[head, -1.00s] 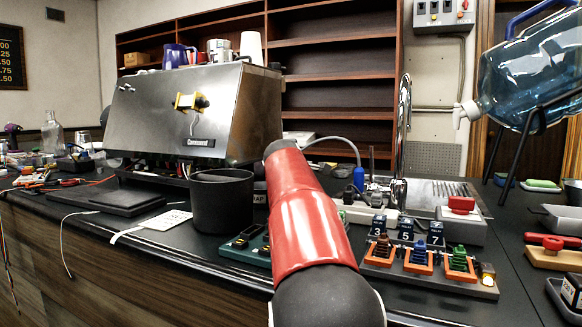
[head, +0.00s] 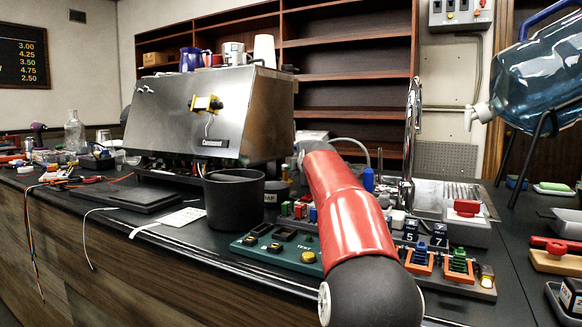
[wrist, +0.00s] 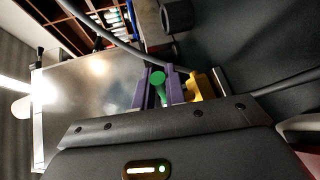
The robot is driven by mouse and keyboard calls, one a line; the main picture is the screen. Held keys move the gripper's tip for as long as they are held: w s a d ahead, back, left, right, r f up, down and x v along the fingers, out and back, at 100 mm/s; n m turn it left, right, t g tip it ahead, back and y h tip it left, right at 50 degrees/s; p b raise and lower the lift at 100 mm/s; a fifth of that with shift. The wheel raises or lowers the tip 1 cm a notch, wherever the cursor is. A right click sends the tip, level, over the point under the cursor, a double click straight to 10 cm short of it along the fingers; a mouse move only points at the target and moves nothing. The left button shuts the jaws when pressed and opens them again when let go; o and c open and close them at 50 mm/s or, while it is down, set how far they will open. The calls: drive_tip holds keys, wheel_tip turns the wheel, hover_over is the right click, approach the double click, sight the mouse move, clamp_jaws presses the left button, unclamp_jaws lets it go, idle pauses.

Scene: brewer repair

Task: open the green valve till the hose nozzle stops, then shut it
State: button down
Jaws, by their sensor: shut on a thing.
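In the wrist view my gripper (wrist: 158,88) has purple fingers on both sides of a small green piece with a round head (wrist: 158,77), which looks like the green valve's handle. The fingers are shut on it. A yellow part (wrist: 200,88) sits just right of the fingers. A grey hose (wrist: 100,38) runs from the upper left towards the fingers; I cannot make out its nozzle. In the head view my red arm hides the gripper and the valve. A thin grey hose (head: 352,143) arches behind the arm near a blue part (head: 368,180).
A steel machine (head: 170,115) and black bin (head: 234,205) stand left of my arm. A green test board (head: 260,250) lies in front. Orange holders (head: 420,262), a red-topped box (head: 466,208) and a big water bottle (head: 540,80) are right. The counter's front edge is close.

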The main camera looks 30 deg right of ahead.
drive_tip(key=shift+d+f, duration=0.1)
drive_tip(key=shift+f, duration=0.1)
idle(0.3)
drive_tip(key=c, duration=1.5)
unclamp_jaws()
drive_tip(key=shift+o, duration=0.2)
drive_tip(key=shift+r, duration=0.15)
drive_tip(key=b+v, duration=0.3)
drive_tip(key=v, duration=0.4)
drive_tip(key=shift+s, duration=0.35)
drive_tip(key=shift+r, duration=0.1)
drive_tip(key=shift+c, duration=0.2)
